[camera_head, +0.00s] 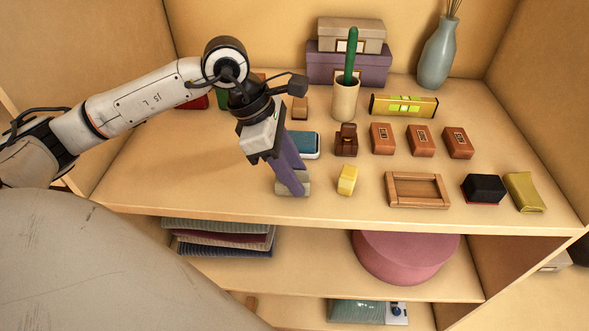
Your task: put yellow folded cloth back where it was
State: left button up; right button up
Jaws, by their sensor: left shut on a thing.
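A yellow-olive folded piece (525,192), which looks like the folded cloth, lies on the upper shelf near its front right corner. A smaller bright yellow block (347,180) stands near the front middle of the shelf. My left gripper (292,184) points down at the shelf's front, just left of the yellow block and apart from it. Its purple fingers are shut on a small pale beige thing (294,190), partly hidden by the fingers, low over or touching the shelf. The yellow-olive piece is far to the right of this gripper. My right gripper is not in view.
A wooden tray (390,204) and a black block (484,188) lie between the yellow block and the yellow-olive piece. Several brown boxes (420,140), a blue-topped item (304,144), a cup (345,100) and a spirit level (403,105) stand behind. The shelf's left front is bare.

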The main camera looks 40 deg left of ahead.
pick_arm(q)
jog(key=o, duration=1.1)
jog(key=shift+r, duration=0.1)
jog(key=p+v, duration=0.3)
jog(key=v, duration=0.5)
jog(key=shift+w, duration=0.15)
jog(key=shift+v, duration=2)
